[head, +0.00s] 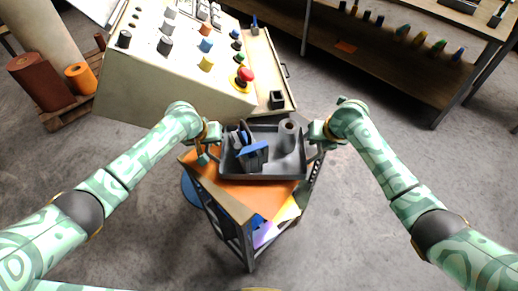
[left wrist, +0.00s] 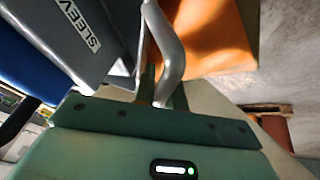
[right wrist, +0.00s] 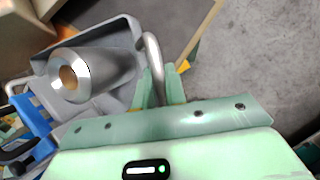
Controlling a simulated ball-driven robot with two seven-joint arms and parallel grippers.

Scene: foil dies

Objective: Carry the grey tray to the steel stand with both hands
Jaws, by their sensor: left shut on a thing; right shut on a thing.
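The grey tray (head: 288,166) is over the orange top of a stand with dark metal legs (head: 207,190); I cannot tell whether it touches the top. It looks about level. It holds a grey roll (head: 289,132) and a blue and dark item (head: 252,154). My left gripper (head: 213,143) is shut on the tray's left handle, a bent grey bar (left wrist: 170,55) in the left wrist view. My right gripper (head: 317,141) is shut on the right handle (right wrist: 154,55). The right wrist view shows the roll (right wrist: 95,74) inside the tray (right wrist: 118,34).
A control console with a red button (head: 245,74) stands just behind the tray. A workbench (head: 400,65) is at the back right. Coloured cloths (head: 272,229) show low on the stand. Floor is clear at right.

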